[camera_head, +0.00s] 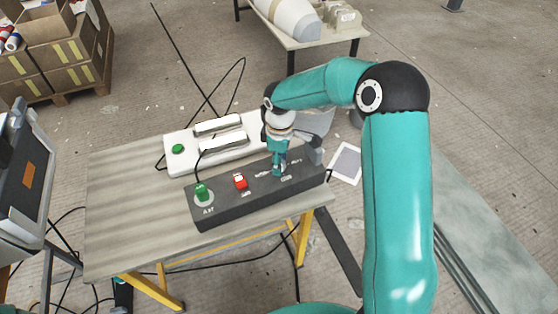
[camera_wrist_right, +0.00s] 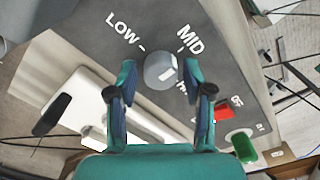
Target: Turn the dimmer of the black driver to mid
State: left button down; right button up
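The black driver (camera_head: 225,212) is a long dark box lying at a slant on the table. Its dimmer is a round grey knob with a white mark (camera_wrist_right: 160,72), seen in the wrist view between the LOW, MID and HI labels. I cannot tell exactly which label the mark points to. My right gripper (camera_head: 277,168) is over the right part of the box and hides the knob in the head view. In the wrist view its two fingers (camera_wrist_right: 160,82) stand apart on either side of the knob, with no clear contact. My left gripper is not in view.
A red switch (camera_head: 240,182) and a green switch (camera_head: 202,193) stand on the same box, left of my gripper. A white unit (camera_head: 185,162) with a green button lies behind it. The wooden table (camera_head: 130,215) is bare at left. Black cables run behind.

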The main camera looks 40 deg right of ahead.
jog(key=shift+o, duration=0.2)
notch_tip(320, 180, up, 12)
dwell(0.6)
jog(key=shift+f, duration=0.1)
dwell(0.3)
